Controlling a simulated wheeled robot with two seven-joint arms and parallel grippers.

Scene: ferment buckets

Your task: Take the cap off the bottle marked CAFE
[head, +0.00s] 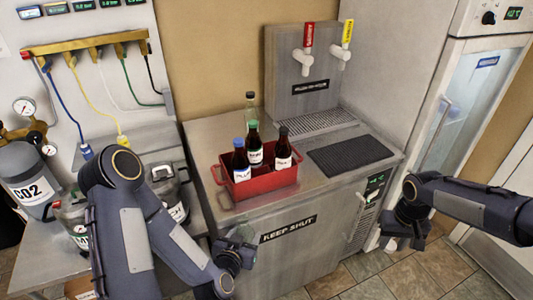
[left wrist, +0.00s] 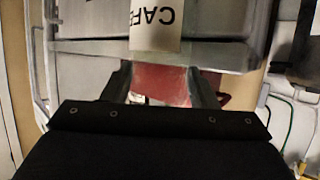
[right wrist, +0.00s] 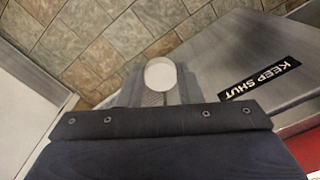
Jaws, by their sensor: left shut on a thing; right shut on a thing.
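The bottle marked CAFE looks like clear glass, with a white label (left wrist: 155,25) that appears upside down in the left wrist view. My left gripper (left wrist: 163,85) is shut on this bottle, and red shows through between the fingers. In the head view, my left gripper (head: 238,252) holds the pale bottle (head: 243,233) in front of the counter; its mouth is not clear to see. My right gripper (head: 405,238) is far to the right, apart from the bottle. It is shut on a round white cap (right wrist: 160,74), seen in the right wrist view.
A red crate (head: 262,187) on the steel counter holds several dark bottles. A clear bottle (head: 250,108) stands behind them. A black mat (head: 350,155) and a tap tower (head: 300,85) are on the counter. Tiled floor (right wrist: 110,55) lies below my right gripper.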

